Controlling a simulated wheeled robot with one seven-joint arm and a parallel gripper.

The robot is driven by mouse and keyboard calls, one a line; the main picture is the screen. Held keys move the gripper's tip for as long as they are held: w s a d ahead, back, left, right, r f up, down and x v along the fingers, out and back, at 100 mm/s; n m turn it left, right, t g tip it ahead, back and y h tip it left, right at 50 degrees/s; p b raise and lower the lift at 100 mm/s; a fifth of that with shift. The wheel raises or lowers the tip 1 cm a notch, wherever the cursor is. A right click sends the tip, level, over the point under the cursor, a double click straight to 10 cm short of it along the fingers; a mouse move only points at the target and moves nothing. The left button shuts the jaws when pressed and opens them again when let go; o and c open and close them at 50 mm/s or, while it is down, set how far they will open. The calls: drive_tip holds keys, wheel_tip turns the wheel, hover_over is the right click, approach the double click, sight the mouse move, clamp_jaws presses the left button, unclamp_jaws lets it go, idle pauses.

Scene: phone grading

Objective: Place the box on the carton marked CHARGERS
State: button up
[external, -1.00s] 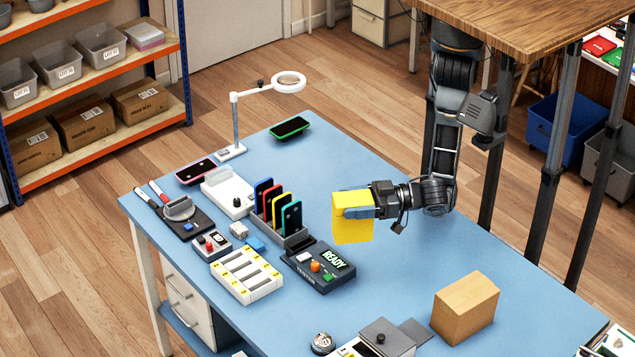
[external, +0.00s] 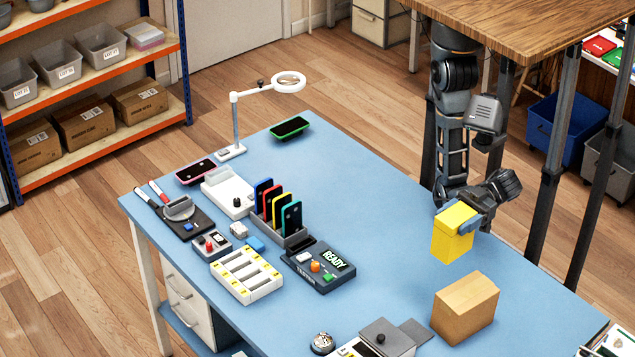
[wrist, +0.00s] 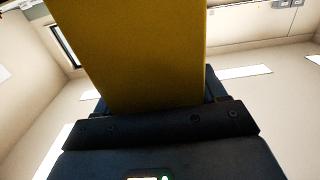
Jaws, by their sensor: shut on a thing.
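My gripper (external: 468,222) is shut on a yellow box (external: 451,243). It holds the box slightly tilted, above the right part of the blue table. The box also fills the upper middle of the wrist view (wrist: 145,55), in front of my gripper's dark body. Several brown cartons with labels, a left one (external: 34,147), a middle one (external: 84,124) and a right one (external: 139,100), stand on the lower orange shelf at the far left. Their lettering is too small to read surely, so I cannot tell which says CHARGERS.
A plain tan block (external: 465,308) stands on the blue table (external: 385,280), close below the held box in the picture. A dark READY tester (external: 318,265), a phone rack (external: 279,222) and a ring lamp (external: 237,125) stand to the left. Grey bins (external: 56,62) fill the upper shelf.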

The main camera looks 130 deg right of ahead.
drive_tip(key=a+f+p, duration=0.1)
drive_tip(key=a+f, duration=0.7)
drive_tip(key=shift+f+p, duration=0.35)
drive_tip(key=shift+f, duration=0.05)
drive_tip(key=shift+f, duration=0.15)
drive_tip(key=o, duration=1.2)
drive_tip(key=s+b, duration=0.2)
drive_tip(key=s, duration=1)
drive_tip(key=shift+b, duration=0.3)
